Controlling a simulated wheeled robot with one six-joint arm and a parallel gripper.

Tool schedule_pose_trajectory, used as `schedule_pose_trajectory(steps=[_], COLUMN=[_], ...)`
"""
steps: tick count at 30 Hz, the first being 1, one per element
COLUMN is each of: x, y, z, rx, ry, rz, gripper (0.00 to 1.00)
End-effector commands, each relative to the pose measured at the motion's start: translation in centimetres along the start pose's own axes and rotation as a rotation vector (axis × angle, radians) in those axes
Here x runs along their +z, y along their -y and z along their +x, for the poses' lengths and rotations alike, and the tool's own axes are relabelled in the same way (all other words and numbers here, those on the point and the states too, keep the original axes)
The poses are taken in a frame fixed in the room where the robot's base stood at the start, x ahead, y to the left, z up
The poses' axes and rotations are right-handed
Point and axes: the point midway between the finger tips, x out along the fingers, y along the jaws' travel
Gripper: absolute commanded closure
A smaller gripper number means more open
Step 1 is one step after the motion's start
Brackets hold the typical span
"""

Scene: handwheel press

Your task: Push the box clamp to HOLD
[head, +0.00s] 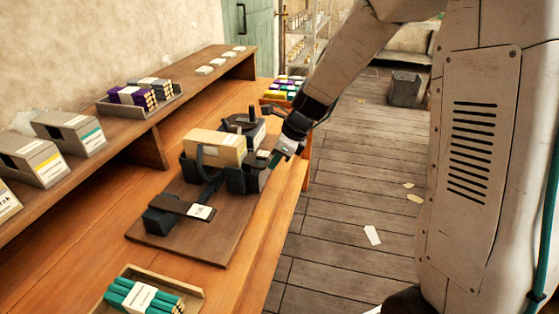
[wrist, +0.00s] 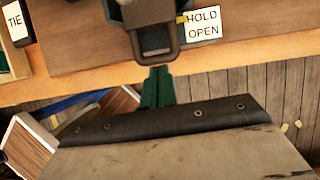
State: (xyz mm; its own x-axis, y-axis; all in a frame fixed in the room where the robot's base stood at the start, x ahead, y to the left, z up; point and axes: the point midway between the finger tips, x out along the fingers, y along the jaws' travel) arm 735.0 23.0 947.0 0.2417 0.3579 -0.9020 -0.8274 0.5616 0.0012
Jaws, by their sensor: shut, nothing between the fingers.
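The box clamp (wrist: 148,12) is a dark block with a loop-shaped handle (wrist: 155,57) at the top middle of the wrist view. A small yellow pointer (wrist: 182,18) on its right side is level with the word HOLD on the white HOLD/OPEN label (wrist: 203,25). My gripper (wrist: 158,70) has green fingers that are shut and empty, just below the loop's near end; I cannot tell whether they touch it. In the head view my gripper (head: 274,159) is at the right side of the dark fixture (head: 236,180), which holds a cream box (head: 214,146).
The fixture stands on a brown board (head: 180,240) on the wooden bench. A dark lever with a white tag (head: 200,212) is at its front. A tray of green sticks (head: 150,296) lies nearer. A shelf with grey boxes (head: 75,132) runs along the left. Floor (head: 340,200) lies right.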

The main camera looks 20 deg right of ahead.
Motion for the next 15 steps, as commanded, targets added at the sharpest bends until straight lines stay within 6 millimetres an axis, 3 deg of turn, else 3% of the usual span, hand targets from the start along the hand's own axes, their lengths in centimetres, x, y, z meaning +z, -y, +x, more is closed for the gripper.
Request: schedule_pose_trajectory(steps=[7,13,15], x=[-0.5,-3.4,-2.9], y=[0.1,0.3,0.3], z=[-0.2,-0.9,-3.0], rx=[-0.001,0.004,-0.002], ry=[0.003,0.001,0.005], rz=[-0.002,-0.004,-0.011], gripper=[1.00,1.00,1.00])
